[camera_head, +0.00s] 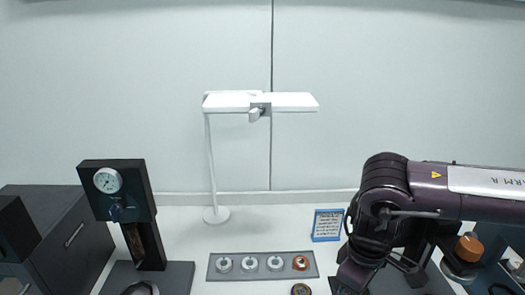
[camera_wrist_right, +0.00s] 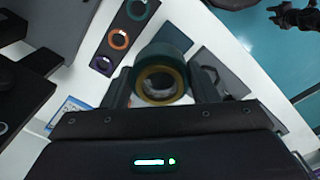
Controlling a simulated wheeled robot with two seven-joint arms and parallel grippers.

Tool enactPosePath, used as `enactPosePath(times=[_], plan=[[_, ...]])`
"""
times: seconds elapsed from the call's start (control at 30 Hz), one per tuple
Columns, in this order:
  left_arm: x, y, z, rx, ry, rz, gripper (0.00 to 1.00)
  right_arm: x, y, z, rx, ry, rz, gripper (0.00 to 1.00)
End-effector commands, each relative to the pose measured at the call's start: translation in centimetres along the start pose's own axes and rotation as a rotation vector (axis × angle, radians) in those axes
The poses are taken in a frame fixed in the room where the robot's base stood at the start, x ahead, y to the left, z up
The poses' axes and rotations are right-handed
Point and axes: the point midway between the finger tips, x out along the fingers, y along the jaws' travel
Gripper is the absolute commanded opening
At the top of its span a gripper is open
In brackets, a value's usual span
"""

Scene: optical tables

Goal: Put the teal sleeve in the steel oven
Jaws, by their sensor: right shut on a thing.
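The teal sleeve (camera_wrist_right: 165,57) is in my right gripper (camera_wrist_right: 163,88) in the right wrist view. It is a thick teal ring with a brass-coloured inner rim facing the camera. The right gripper's two dark fingers are shut on it from both sides. In the head view my right arm (camera_head: 385,205) reaches in from the right; its fingers and the sleeve cannot be made out there. A dark jointed shape (camera_wrist_right: 297,16) at the top right of the wrist view may be my left gripper; its jaws are unclear. I cannot pick out the steel oven for certain.
A grey plate (camera_head: 240,263) holds several rings. A black stand with a dial gauge (camera_head: 107,180) and dark drawers (camera_head: 72,242) stand at the left. A white lamp (camera_head: 215,215) and a blue-framed card (camera_head: 327,225) stand further back. Bare white table lies around the lamp.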

Motion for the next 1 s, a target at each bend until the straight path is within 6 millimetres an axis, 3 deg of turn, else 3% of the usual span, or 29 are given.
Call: enactPosePath(times=[0.2, 0.4, 0.6, 1.0], plan=[[1.2, 0.0, 0.1, 0.000, 0.000, 0.000, 0.36, 0.2, 0.1, 1.0, 0.450, 0.000, -0.006, 0.26], [1.6, 0.0, 0.2, 0.000, 0.000, 0.000, 0.36, 0.3, 0.0, 1.5, 0.706, -0.004, -0.010, 0.26], [1.6, 0.0, 0.2, 0.000, 0.000, 0.000, 0.36, 0.3, -0.2, 1.6, 0.786, -0.007, -0.016, 0.26], [1.6, 0.0, 0.2, 0.000, 0.000, 0.000, 0.36, 0.2, -0.1, 1.6, 0.782, -0.005, -0.011, 0.26]])
